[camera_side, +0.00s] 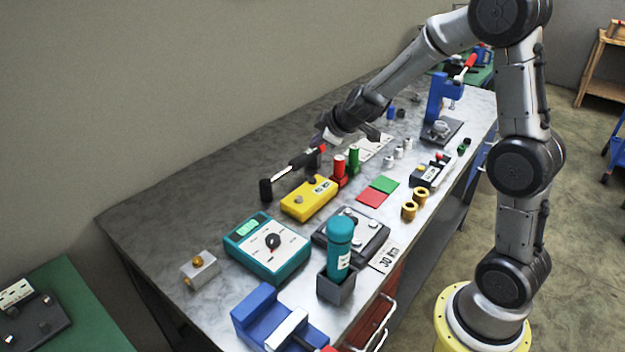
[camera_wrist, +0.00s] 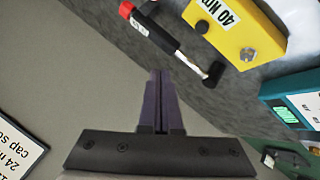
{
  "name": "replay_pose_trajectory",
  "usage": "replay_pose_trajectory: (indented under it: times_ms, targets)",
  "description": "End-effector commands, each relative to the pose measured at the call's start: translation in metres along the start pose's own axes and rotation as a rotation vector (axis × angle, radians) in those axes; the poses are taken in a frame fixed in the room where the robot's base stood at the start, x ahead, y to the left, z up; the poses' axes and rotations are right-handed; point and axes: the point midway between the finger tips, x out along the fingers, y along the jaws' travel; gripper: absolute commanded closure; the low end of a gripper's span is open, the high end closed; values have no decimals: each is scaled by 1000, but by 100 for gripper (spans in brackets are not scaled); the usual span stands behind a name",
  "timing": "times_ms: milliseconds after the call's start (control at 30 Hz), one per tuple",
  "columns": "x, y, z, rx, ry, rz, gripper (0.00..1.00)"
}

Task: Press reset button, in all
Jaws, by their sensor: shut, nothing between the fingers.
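My gripper (camera_side: 322,141) is above the back part of the bench, left of the red and green cylinders. In the wrist view its two dark fingers (camera_wrist: 160,78) are together with nothing between them. A yellow box (camera_side: 310,198) marked 40 Nm lies on the bench, with a black button and a grey knob on top; it also shows in the wrist view (camera_wrist: 240,35). My gripper touches neither box.
A hammer (camera_side: 290,172) lies behind the yellow box. A teal meter (camera_side: 267,246), a teal bottle (camera_side: 339,243) in a holder and a blue vise (camera_side: 275,318) stand nearer. A blue press (camera_side: 437,100) stands at the far right.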

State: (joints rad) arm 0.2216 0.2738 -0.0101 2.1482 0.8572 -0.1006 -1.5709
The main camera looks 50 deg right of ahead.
Motion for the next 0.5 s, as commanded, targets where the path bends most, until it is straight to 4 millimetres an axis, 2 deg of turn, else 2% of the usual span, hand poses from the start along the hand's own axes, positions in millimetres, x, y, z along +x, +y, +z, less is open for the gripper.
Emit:
replay_pose_trajectory:
  times_ms: [233, 500]
  targets:
    - [9, -8, 6, -1, 4, -3, 100]
    - [31, -24, 22, -1, 1, -3, 100]
